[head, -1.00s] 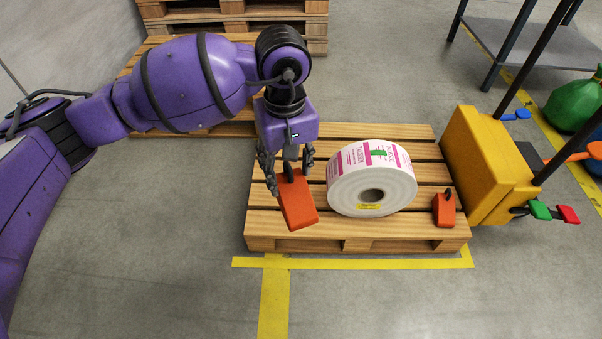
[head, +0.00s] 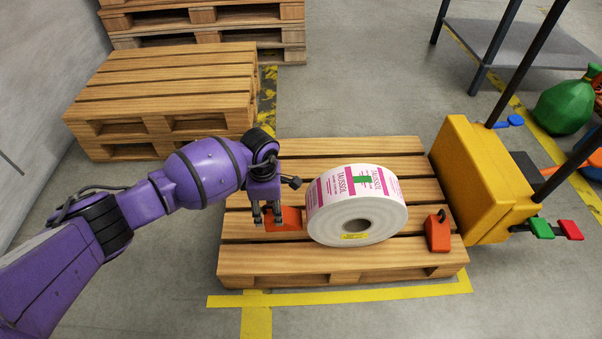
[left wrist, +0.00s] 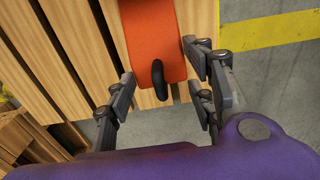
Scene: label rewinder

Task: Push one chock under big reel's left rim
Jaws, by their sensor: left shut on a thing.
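The big reel (head: 357,217), a white roll with pink and white labels and a green mark, lies on the wooden pallet (head: 245,254). One orange chock (head: 290,218) lies at its left. The chock's right end is at the reel's left rim; I cannot tell whether it touches or is under it. My left gripper (head: 267,217) is shut on this chock at its left end. In the left wrist view the chock (left wrist: 153,35) and its black handle (left wrist: 160,80) show between the fingers (left wrist: 160,72). A second orange chock (head: 437,234) stands right of the reel. My right gripper is out of view.
A yellow machine body (head: 478,180) with dark posts and coloured levers stands at the pallet's right edge. Stacked pallets (head: 165,95) stand behind at left. A green sack (head: 566,105) is at far right. Yellow tape (head: 340,295) marks the floor in front.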

